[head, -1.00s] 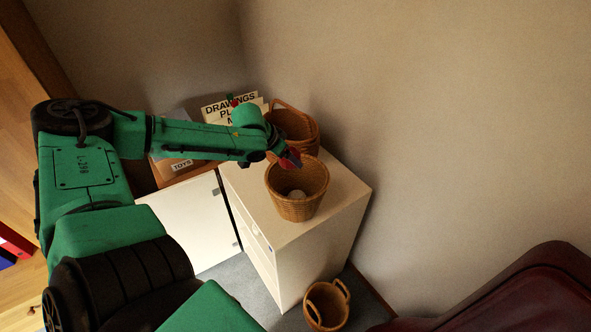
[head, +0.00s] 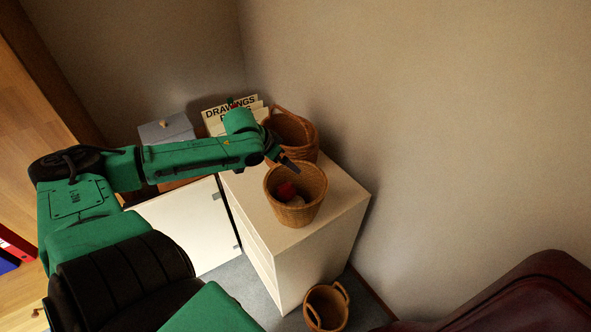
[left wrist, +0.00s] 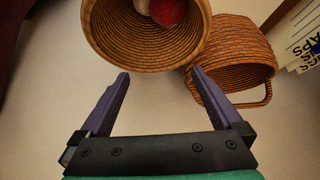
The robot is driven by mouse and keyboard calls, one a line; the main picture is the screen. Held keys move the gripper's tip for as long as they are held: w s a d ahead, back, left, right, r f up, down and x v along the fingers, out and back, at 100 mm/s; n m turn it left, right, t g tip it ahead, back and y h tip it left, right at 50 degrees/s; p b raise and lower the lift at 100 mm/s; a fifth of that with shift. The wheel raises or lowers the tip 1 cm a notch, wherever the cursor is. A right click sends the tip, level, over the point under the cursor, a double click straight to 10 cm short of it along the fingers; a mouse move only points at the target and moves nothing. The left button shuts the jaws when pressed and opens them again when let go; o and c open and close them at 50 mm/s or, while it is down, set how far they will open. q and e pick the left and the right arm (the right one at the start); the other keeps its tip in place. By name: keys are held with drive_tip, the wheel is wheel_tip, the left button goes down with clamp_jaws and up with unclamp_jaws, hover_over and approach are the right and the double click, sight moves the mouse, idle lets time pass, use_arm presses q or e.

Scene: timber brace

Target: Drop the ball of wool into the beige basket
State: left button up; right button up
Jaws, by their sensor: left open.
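The red ball of wool (head: 286,191) lies inside the beige basket (head: 299,214) on top of the white cabinet, next to a pale round thing. The left wrist view shows the red ball (left wrist: 168,11) in the beige basket (left wrist: 130,50), beside part of the pale thing. My left gripper (head: 290,164) is just above the basket's back rim in the head view. In the left wrist view its two fingers (left wrist: 160,82) are spread apart with nothing between them. My right gripper is in neither view.
A darker brown basket (head: 292,137) stands behind the beige one, close to it. A holder of papers marked "DRAWINGS" (head: 228,112) is behind my left arm. A handled basket (head: 327,306) sits on the floor. The white cabinet top (head: 342,190) is bare at the right.

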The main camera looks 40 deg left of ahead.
use_arm(q)
drive_tip(key=p+v, duration=0.1)
drive_tip(key=v, duration=1)
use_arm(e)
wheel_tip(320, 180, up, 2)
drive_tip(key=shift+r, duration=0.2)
use_arm(q)
drive_tip(key=shift+a, duration=0.1)
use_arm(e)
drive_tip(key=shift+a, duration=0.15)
